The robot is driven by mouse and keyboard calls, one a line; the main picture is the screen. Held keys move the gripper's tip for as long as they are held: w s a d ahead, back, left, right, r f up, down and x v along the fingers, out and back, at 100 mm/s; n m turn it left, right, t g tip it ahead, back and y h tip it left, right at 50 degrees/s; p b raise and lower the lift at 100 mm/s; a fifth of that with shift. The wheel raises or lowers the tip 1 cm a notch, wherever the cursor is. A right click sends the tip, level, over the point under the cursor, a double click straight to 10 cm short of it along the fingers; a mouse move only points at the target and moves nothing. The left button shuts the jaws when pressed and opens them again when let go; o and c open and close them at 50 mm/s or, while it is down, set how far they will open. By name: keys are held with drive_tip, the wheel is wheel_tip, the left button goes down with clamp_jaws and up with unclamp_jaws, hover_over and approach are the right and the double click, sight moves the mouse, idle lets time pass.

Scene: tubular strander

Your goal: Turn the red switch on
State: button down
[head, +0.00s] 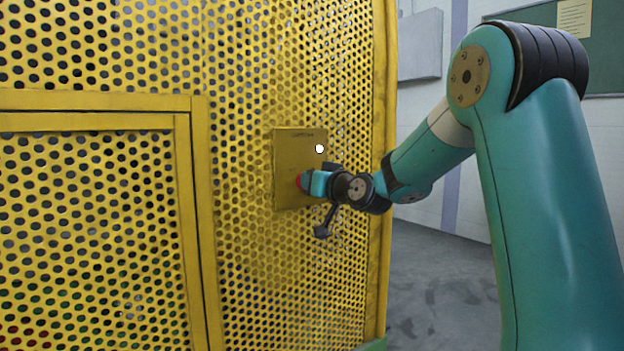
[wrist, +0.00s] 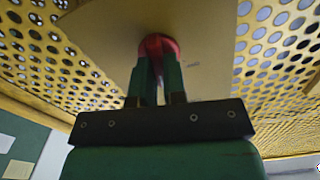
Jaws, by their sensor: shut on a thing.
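The red switch (head: 301,182) sits on a yellow panel plate (head: 291,148) on the perforated guard; only a sliver of it shows in the head view, as my gripper covers the rest. In the wrist view the red switch (wrist: 157,43) is a round red knob between the tips of the green fingers. My gripper (head: 308,184) is shut on the red switch, and its fingers also show in the wrist view (wrist: 159,62). I cannot tell which way the switch is turned. A small white round spot (head: 319,148) shows on the plate above the gripper.
The yellow perforated guard (head: 100,50) fills the left and middle, with a framed panel (head: 95,108) at lower left. A yellow post (head: 385,100) stands at its right edge. Grey floor (head: 440,285) is open to the right, before a pale wall.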

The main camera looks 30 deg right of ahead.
drive_tip(key=shift+d+m+p, duration=0.15)
drive_tip(key=shift+m+p, duration=1.2)
drive_tip(key=shift+m, duration=2.15)
drive_tip(key=shift+f, duration=0.1)
drive_tip(key=c, duration=1.2)
unclamp_jaws()
drive_tip(key=s, duration=0.5)
drive_tip(key=s+b, duration=0.1)
drive_tip(key=s, duration=0.5)
drive_tip(key=s+b, duration=0.1)
drive_tip(key=s, duration=0.5)
drive_tip(key=shift+s+d, duration=0.25)
drive_tip(key=shift+d, duration=0.05)
